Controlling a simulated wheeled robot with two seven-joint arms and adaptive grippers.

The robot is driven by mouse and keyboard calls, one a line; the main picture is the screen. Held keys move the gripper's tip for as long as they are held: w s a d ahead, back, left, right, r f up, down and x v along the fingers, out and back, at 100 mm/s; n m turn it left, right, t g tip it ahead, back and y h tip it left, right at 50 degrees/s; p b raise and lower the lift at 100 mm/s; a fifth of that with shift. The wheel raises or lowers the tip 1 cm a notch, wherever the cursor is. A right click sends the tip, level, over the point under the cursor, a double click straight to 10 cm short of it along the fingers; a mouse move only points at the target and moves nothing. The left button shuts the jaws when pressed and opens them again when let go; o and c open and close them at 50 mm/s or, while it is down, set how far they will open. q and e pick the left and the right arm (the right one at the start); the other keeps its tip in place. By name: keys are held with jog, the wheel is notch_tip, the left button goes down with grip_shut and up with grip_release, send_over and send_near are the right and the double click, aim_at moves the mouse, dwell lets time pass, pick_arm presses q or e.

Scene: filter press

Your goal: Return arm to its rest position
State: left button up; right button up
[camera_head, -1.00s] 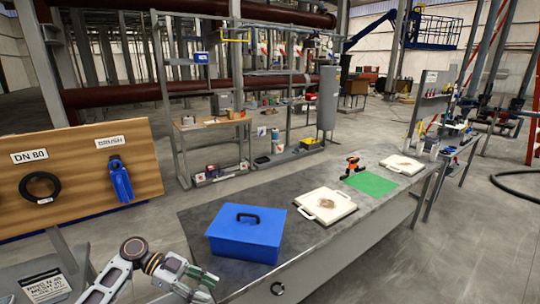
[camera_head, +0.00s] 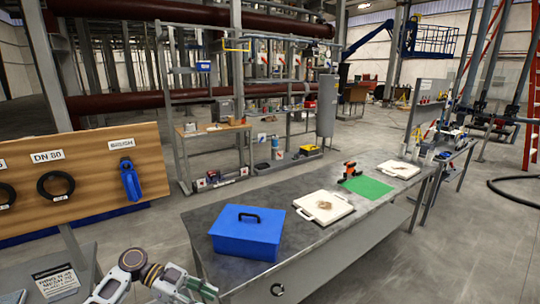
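My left arm comes in at the bottom left, in front of the grey workbench (camera_head: 345,255). Its gripper (camera_head: 198,292) is low at the bottom edge, partly cut off, near the bench's front left corner and apart from the blue box (camera_head: 247,233). I cannot tell whether its fingers are open or shut. Nothing can be made out in its grip. My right gripper is not in view.
A wooden board (camera_head: 88,190) with black rings (camera_head: 56,186) and a blue brush (camera_head: 130,180) stands at left. The bench carries two white filter plates (camera_head: 323,206) (camera_head: 398,169), a green mat (camera_head: 367,187) and an orange-black tool (camera_head: 350,169).

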pick_arm(q)
jog(key=w+a+f+n+t+y, duration=0.15)
jog(key=f+n, duration=0.25)
jog(key=f, duration=0.7)
jog(key=w+a+f+n+t+y, duration=0.15)
jog(key=f+n, duration=0.35)
jog(key=f, duration=0.5)
jog(key=s+a+f+n+t+y, duration=0.1)
jog(key=s+a+f+n+y, duration=0.2)
jog(key=f, duration=0.7)
jog(key=s+a+f+n+y, duration=0.2)
jog(key=s+f, duration=0.3)
jog(key=f, duration=0.5)
jog(key=s+a+f+n+y, duration=0.2)
jog(key=s+f, duration=0.5)
jog(key=s, duration=0.1)
jog(key=s+a+f+n+y, duration=0.1)
jog(key=s+a+f+y, duration=0.1)
jog(key=s+f, duration=0.55)
jog(key=s+d+f, duration=0.2)
jog(key=s+f, duration=0.1)
jog(key=s, duration=0.7)
jog(key=s+d+f+y, duration=0.1)
jog(key=s+d+f, duration=0.1)
jog(key=s, duration=0.9)
jog(key=shift+s+f+g, duration=0.3)
jog(key=shift+f, duration=0.6)
jog(key=shift+d, duration=0.1)
